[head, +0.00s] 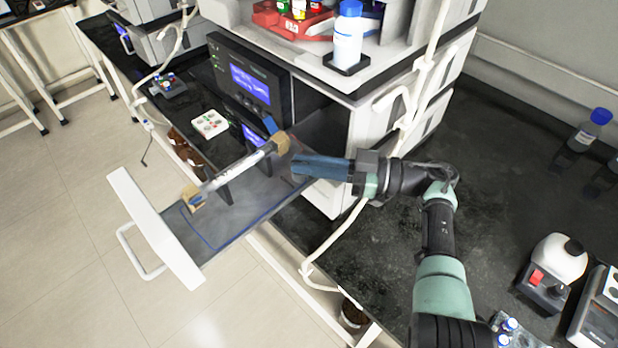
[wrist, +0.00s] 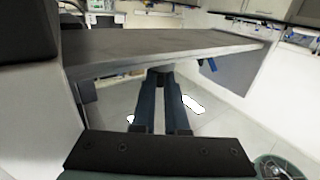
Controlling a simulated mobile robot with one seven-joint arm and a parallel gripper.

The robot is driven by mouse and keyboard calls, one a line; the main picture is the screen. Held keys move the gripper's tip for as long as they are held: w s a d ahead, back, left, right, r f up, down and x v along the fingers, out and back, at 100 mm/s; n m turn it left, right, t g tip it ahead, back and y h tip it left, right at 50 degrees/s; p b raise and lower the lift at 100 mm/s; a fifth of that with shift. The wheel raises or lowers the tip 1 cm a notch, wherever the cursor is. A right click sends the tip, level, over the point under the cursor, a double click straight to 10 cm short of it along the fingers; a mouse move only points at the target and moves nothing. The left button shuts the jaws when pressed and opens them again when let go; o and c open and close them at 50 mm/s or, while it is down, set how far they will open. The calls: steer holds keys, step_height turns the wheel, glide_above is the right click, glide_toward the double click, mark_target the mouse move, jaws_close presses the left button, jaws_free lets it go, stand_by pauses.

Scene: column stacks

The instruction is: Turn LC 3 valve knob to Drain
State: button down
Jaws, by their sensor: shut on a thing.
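A pulled-out dark panel (head: 215,225) with a white front (head: 153,228) extends from the instrument stack, with a silver column (head: 235,172) held on it. My gripper (head: 293,166) is at the panel's inner end, beside the stack, its blue fingers pointing left. In the wrist view my fingers (wrist: 162,82) are close together, their tips at a small dark round part (wrist: 160,76) by the panel's edge. The gripper is shut on this part, which looks like the valve knob; the fingers mostly hide it. Its position marks and the LC 3 label cannot be read.
A blue lever-like piece (head: 271,125) sticks up near the column's inner end. A control module with a lit screen (head: 250,85) stands behind the panel. A white tube (head: 352,225) hangs down the stack's side near my arm.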

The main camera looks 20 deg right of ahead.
steer(key=shift+w+r+n+g+b, duration=0.2)
steer(key=shift+n+g+b, duration=0.2)
steer(key=shift+b, duration=0.35)
steer(key=c, duration=0.9)
jaws_free()
steer(key=shift+s+f, duration=0.1)
steer(key=shift+c, duration=0.2)
steer(key=shift+d, duration=0.1)
steer(key=shift+s+d+f, duration=0.1)
steer(key=shift+s+d, duration=0.1)
steer(key=shift+d, duration=0.05)
steer(key=b+v, duration=0.7)
steer(key=v, duration=0.5)
steer(key=shift+d+b, duration=0.15)
steer(key=shift+b, duration=0.2)
